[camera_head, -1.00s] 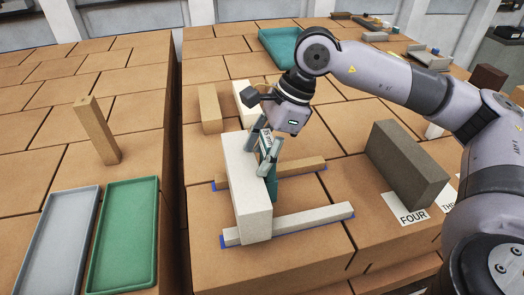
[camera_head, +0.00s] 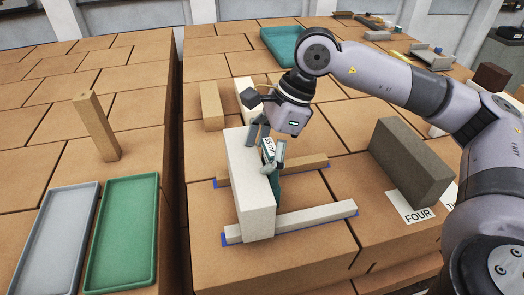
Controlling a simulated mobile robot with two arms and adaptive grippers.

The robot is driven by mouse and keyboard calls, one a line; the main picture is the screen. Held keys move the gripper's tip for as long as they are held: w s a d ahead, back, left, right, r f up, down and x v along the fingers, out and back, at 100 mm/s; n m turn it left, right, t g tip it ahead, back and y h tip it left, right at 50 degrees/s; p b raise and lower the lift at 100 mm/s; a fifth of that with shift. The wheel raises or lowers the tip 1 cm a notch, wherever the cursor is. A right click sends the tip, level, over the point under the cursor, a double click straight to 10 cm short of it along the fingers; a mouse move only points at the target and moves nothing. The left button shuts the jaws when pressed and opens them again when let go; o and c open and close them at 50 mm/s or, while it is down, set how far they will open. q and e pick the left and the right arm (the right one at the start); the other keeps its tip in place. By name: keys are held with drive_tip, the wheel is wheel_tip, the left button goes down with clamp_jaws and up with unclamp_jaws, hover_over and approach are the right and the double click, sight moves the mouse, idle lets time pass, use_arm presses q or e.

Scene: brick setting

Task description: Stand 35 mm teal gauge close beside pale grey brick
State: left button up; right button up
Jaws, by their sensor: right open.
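The pale grey brick (camera_head: 248,185) stands on edge across two low strips on the brick surface. The teal gauge (camera_head: 276,184), with a white label reading 35 mm, stands upright close along the brick's right side. Whether it touches the brick I cannot tell. My right gripper (camera_head: 267,143) is open around the gauge's upper end, one finger on each side, the left finger over the brick's top edge. The gauge's lower part is partly hidden by the brick. My left gripper is not in view.
A tan strip (camera_head: 306,163) and a pale strip (camera_head: 318,215) lie on blue markings. A dark grey block (camera_head: 410,165) stands right, by a card (camera_head: 410,206) reading FOUR. Green (camera_head: 124,235) and grey trays (camera_head: 62,245) lie left, near an upright wooden block (camera_head: 98,127).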

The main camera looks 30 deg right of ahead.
drive_tip(key=shift+s+d+f, duration=0.15)
drive_tip(key=shift+f, duration=0.1)
drive_tip(key=shift+r+p, duration=0.5)
drive_tip(key=shift+p, duration=0.15)
drive_tip(key=shift+d+r, duration=0.2)
drive_tip(key=shift+r, duration=0.1)
drive_tip(key=b+v, duration=0.3)
drive_tip(key=v, duration=0.8)
drive_tip(key=shift+r, duration=0.4)
